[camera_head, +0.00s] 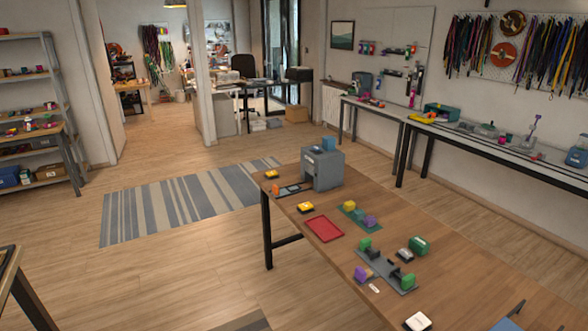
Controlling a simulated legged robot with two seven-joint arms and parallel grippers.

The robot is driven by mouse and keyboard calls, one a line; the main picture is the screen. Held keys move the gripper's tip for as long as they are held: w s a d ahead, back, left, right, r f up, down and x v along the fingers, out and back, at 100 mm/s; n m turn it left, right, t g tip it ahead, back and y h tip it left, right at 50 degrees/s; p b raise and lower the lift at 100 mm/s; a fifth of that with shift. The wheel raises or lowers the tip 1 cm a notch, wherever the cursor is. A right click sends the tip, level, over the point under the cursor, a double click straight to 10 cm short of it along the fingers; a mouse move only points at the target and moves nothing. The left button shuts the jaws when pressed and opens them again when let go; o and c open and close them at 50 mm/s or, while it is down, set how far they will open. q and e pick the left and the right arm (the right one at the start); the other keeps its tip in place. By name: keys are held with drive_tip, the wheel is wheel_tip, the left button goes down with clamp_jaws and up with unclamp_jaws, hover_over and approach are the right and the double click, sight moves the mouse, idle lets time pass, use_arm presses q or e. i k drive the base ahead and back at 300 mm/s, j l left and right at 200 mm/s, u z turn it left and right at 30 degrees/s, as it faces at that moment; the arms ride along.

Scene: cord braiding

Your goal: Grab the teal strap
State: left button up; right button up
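I cannot pick out a teal strap with certainty. Many cords and straps in mixed colours (475,45) hang on the wall at the upper right, too small to tell apart. A blue piece (507,325) is cut off by the bottom edge at the lower right, and I cannot tell what it is. The wooden worktable (455,275) bears a grey box-shaped machine (322,170), a red tray (324,229), a grey fixture with green and purple parts (385,273) and a green block (418,245). Neither of my grippers is in view.
A striped rug (185,205) lies on open wooden floor left of the worktable. Shelves (35,110) stand at the left. A long bench (480,145) runs along the right wall. A table corner (8,262) shows at the lower left.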

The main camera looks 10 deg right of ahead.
sight(358, 214)
drive_tip(key=i+j, duration=0.1)
drive_tip(key=i, duration=1)
drive_tip(key=i+j, duration=0.1)
drive_tip(key=i, duration=1)
drive_tip(key=i+l+z, duration=0.15)
drive_tip(key=i+z, duration=0.75)
drive_tip(key=i+j+z, duration=0.15)
drive_tip(key=i+z, duration=0.3)
drive_tip(key=k, duration=0.05)
